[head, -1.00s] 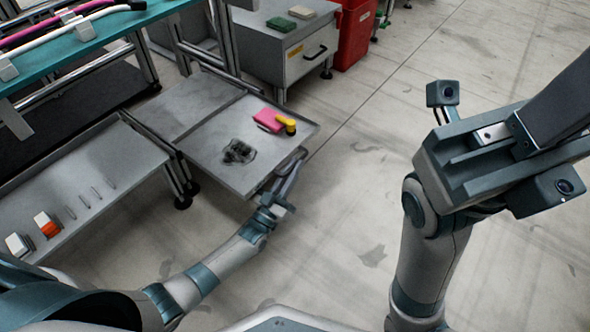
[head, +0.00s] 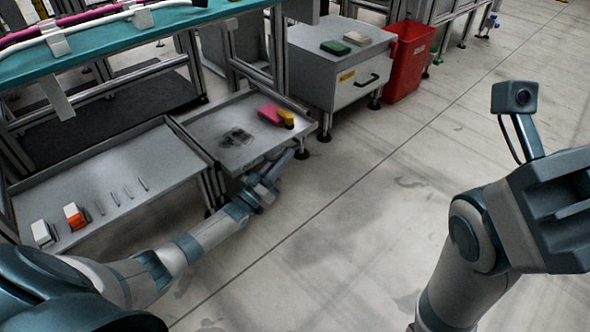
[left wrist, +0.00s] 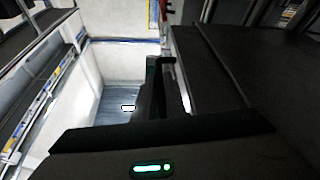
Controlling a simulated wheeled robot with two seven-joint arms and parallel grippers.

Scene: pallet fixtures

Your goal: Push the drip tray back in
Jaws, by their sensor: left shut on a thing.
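The drip tray (head: 208,122) is a shallow grey metal tray low in the frame of the workbench, its front end sticking out. A dark wet patch (head: 236,137) lies on its floor. A pink cloth (head: 269,114) and a yellow item (head: 286,117) lie near its right corner. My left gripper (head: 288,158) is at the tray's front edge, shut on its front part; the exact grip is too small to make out. In the left wrist view, dark gripper fingers (left wrist: 158,90) show beside a large dark surface. My right arm shows at the right, its fingertips outside the picture.
A lower grey shelf (head: 125,170) with small white and orange blocks and thin rods is left of the tray. A grey cabinet (head: 335,75) and a red bin (head: 409,62) stand behind it to the right. The floor (head: 360,210) in front is clear.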

